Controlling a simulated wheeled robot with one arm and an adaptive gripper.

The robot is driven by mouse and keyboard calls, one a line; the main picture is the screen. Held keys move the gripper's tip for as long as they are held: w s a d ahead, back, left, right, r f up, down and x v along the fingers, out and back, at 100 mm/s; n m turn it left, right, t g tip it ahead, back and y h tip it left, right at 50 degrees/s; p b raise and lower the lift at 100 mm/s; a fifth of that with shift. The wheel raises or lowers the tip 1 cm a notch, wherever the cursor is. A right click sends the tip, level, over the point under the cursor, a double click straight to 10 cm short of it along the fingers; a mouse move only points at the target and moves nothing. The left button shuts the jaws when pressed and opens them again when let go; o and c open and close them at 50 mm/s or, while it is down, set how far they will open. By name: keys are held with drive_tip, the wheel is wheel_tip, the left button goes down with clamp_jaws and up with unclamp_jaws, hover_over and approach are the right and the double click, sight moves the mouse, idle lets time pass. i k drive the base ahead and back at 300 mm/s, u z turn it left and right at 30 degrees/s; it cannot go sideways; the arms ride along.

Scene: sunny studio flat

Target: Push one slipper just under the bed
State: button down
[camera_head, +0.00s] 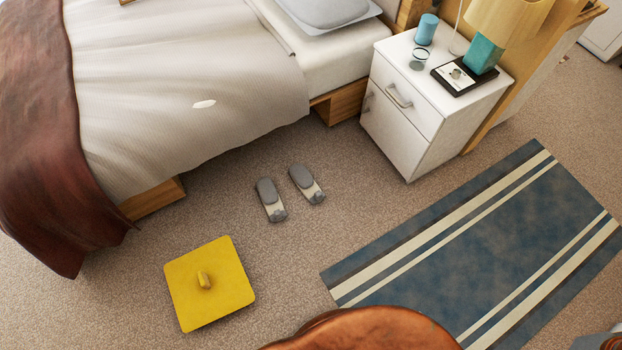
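Two grey slippers lie side by side on the carpet, in front of the bed's long side. The left slipper (272,200) and the right slipper (307,184) each have a rounded grey top at the end nearer the bed and a pale insole. Both are clear of the bed, with bare carpet between. The bed (200,90) has a cream cover, a brown throw at the left and wooden base parts below. The cover's overhang hides most of the space underneath. I cannot make out my gripper in this view.
A yellow square cushion-like thing (210,283) with a small knob lies left of the slippers. A white nightstand (430,110) stands at the bed's right. A blue striped rug (490,250) lies at right.

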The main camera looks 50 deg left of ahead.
sight(273, 206)
drive_tip(key=i, duration=1.75)
drive_tip(key=u, duration=4.65)
drive_tip(key=i, duration=1)
drive_tip(key=z, duration=0.05)
